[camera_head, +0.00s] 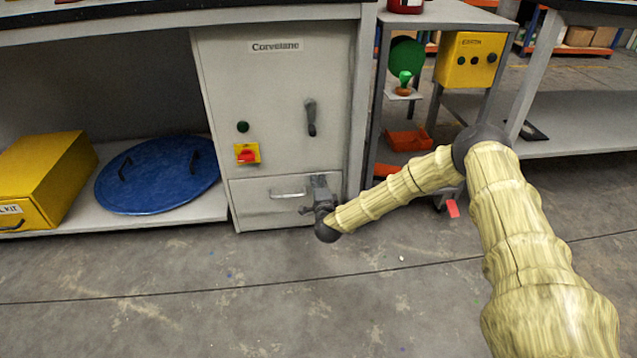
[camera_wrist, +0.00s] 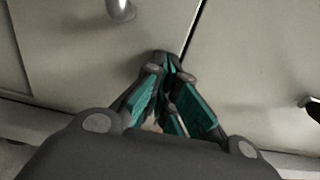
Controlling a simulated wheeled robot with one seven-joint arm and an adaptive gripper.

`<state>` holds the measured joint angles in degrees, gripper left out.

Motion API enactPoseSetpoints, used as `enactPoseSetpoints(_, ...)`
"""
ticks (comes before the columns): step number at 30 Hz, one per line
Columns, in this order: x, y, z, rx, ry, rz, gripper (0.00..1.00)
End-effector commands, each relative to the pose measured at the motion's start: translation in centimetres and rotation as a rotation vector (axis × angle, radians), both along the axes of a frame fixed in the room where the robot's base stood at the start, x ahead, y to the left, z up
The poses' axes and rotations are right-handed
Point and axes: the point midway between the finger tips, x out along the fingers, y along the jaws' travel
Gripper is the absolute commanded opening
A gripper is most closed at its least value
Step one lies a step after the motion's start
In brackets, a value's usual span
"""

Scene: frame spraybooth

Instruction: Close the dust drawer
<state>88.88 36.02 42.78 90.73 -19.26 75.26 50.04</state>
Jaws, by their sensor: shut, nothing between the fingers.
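The dust drawer (camera_head: 262,205) is the low pale panel at the bottom of the grey cabinet (camera_head: 270,85), with a bar handle (camera_head: 288,194). It looks nearly flush with the cabinet front; I cannot tell if a small gap is left. My gripper (camera_head: 319,182) is at the drawer front, right of the handle. In the wrist view, my gripper's teal-padded fingers (camera_wrist: 167,66) are shut and empty, with their tips by the dark seam between the drawer front (camera_wrist: 85,55) and the panel above. Whether they touch it is unclear. The handle (camera_wrist: 121,9) shows at the top edge.
The cabinet has a black lever (camera_head: 311,118) and a red-yellow switch (camera_head: 247,154). Left on a low shelf are a blue round lid (camera_head: 158,175) and a yellow box (camera_head: 45,170). A grey rack (camera_head: 381,80) stands right. The floor in front (camera_head: 200,290) is mostly clear.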

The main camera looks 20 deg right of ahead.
Motion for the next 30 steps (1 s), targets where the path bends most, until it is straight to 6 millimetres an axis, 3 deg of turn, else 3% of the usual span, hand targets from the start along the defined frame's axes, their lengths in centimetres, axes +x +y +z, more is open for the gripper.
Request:
enactPoseSetpoints(7, -2.9, 0.9, 0.3, 0.003, 0.003, 0.004, 0.0)
enactPoseSetpoints(21, -10.7, 3.3, 0.1, 0.002, 0.005, 0.015, 0.0)
enactPoseSetpoints(30, -12.3, 3.6, -0.1, 0.002, 0.005, 0.013, 0.0)
